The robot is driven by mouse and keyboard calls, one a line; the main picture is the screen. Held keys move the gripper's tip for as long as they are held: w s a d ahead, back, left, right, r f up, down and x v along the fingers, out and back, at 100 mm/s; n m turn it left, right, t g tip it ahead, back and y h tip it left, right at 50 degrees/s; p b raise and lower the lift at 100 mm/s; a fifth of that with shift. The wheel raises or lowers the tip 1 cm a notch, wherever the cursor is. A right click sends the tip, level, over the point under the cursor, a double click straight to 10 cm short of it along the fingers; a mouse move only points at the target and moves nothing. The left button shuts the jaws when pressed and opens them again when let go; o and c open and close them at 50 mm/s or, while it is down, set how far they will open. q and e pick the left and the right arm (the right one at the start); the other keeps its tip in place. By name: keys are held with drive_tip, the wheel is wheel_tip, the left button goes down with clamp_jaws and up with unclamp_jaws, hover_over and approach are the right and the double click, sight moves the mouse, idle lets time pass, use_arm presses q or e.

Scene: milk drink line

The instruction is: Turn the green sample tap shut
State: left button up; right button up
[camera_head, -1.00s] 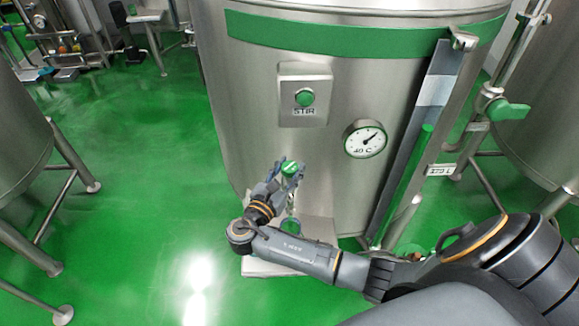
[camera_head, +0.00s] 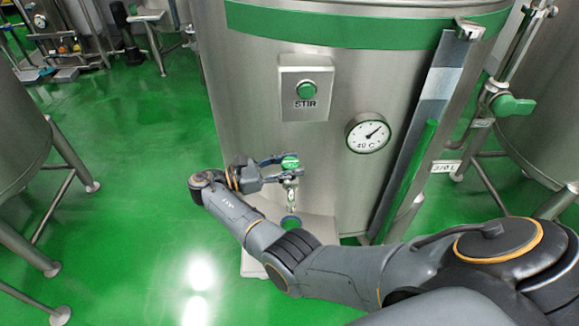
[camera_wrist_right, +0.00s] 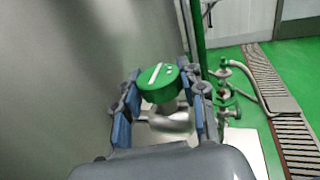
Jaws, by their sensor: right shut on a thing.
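The green sample tap (camera_head: 290,161) sticks out low on the front of the steel tank. Its round green knob (camera_wrist_right: 158,82) shows in the right wrist view with a white line on top and a metal spout below. My right gripper (camera_head: 283,167) reaches it from the left and is shut on the knob, with one blue-padded finger on each side. The fingers hide parts of the knob's sides. My left gripper is not in view.
A round green thing (camera_head: 291,222) sits below the tap by a pale stand (camera_head: 320,228). The tank (camera_head: 240,110) carries a STIR button (camera_head: 306,90) and a dial (camera_head: 367,133). Green floor (camera_head: 130,170) is open at left.

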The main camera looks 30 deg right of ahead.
sight(289, 162)
drive_tip(key=shift+m+g, duration=0.3)
drive_tip(key=shift+g, duration=0.1)
drive_tip(key=o, duration=1.2)
wheel_tip(289, 162, up, 10)
drive_tip(key=shift+r, duration=0.1)
idle(0.4)
